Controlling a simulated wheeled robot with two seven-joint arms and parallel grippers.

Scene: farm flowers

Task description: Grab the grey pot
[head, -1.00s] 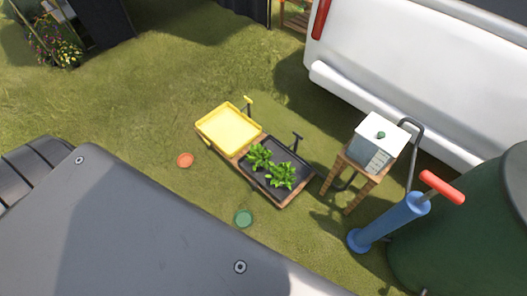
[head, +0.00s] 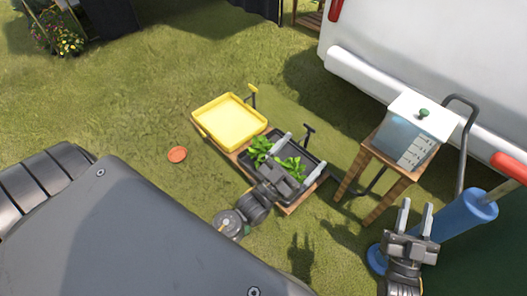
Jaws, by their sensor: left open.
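I cannot make out a grey pot for certain. The closest grey things are a dark grey tray (head: 268,142) with two leafy green plants (head: 259,150), and a grey-white box (head: 408,138) with a pale lid and green knob on a wooden stool. My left gripper (head: 298,160) is open over the right part of the dark tray, its fingers on either side of the right-hand plant; it hides part of the tray. My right gripper (head: 415,215) has its fingers apart with nothing between them, below the stool and beside the blue pump.
A yellow tray (head: 230,122) sits left of the dark tray on a low wooden base. An orange disc (head: 177,154) lies on the grass. The wooden stool (head: 383,160), blue pump (head: 465,218) and white vehicle (head: 420,55) crowd the right. Grass at upper left is open.

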